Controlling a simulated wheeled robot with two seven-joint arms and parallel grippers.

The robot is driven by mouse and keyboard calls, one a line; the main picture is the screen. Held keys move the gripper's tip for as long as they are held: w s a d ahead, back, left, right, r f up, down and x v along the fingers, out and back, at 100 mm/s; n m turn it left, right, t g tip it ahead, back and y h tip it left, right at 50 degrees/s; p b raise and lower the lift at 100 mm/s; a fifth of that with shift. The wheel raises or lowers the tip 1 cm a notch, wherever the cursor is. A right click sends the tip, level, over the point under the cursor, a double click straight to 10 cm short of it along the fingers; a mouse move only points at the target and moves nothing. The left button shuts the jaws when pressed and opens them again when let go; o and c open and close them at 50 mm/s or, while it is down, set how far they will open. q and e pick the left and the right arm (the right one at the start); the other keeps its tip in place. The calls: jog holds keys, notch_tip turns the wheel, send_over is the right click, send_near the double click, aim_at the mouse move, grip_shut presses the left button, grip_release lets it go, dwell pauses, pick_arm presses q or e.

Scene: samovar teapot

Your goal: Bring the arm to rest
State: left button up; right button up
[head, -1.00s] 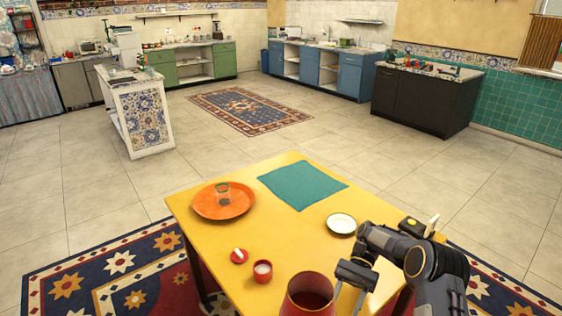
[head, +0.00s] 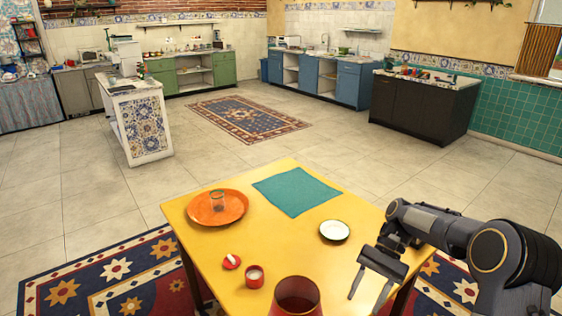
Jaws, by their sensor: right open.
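My right gripper (head: 370,282) is open and empty above the right front edge of the yellow table (head: 270,222). My right arm (head: 455,232) comes in from the right side. The gripper is to the right of a red pot (head: 296,297) and apart from it. It is below a small white dish with a dark rim (head: 334,231) in the picture. My left gripper is not in the head view.
A teal cloth (head: 297,191) lies at the back. The table's middle is clear.

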jog(key=s+d+r+n+t+h, duration=0.1)
jog(key=s+d+r+n+t, duration=0.1)
jog(key=s+r+t, duration=0.7)
jog(key=s+a+f+n+t+h, duration=0.1)
jog(key=s+t, duration=0.3)
jog(key=s, duration=0.9)
jog(key=shift+f+n+h, duration=0.2)
jog(key=shift+n+h, duration=0.1)
